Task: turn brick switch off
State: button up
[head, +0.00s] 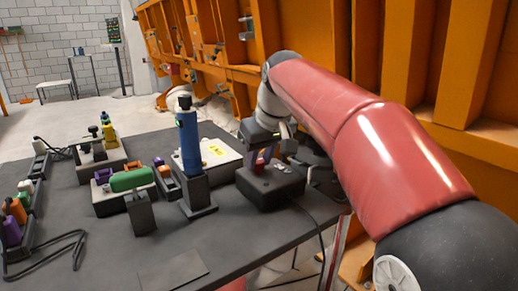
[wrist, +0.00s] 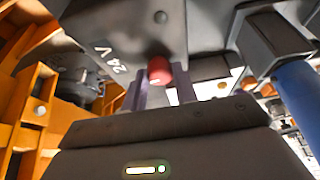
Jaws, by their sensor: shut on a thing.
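The brick (head: 271,190) is a dark box on the right part of the table, with a cable running from it. In the wrist view its grey face (wrist: 205,68) carries white "24 V" lettering. A small red switch (wrist: 158,70) stands out from that face. My gripper (head: 261,160) points down onto the box from above. In the wrist view my gripper (wrist: 160,88) has its two purple-grey fingers on either side of the red switch, shut on it. The fingers partly hide the switch, so I cannot tell its position.
A blue cylinder (head: 189,145) stands in a dark holder just left of the brick. A green cylinder (head: 132,179) lies on a stand farther left. Several small coloured parts sit in racks at the far left. An orange steel frame (head: 335,45) rises behind. The table's front (head: 170,245) is mostly clear.

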jog(key=shift+w+d+n+g+y+p, duration=0.1)
jog(key=shift+n+g+y+p, duration=0.2)
jog(key=shift+n+p, duration=0.6)
jog(key=shift+w+d+n+g+y+p, duration=0.15)
jog(key=shift+n+y+p, duration=0.25)
jog(key=shift+n, duration=1)
jog(key=shift+s+a, duration=0.1)
jog(key=shift+a, duration=0.05)
jog(key=o, duration=1)
jog(key=shift+c, duration=0.2)
jog(key=p+v, duration=0.1)
jog(key=v, duration=0.6)
jog(key=shift+r, duration=0.4)
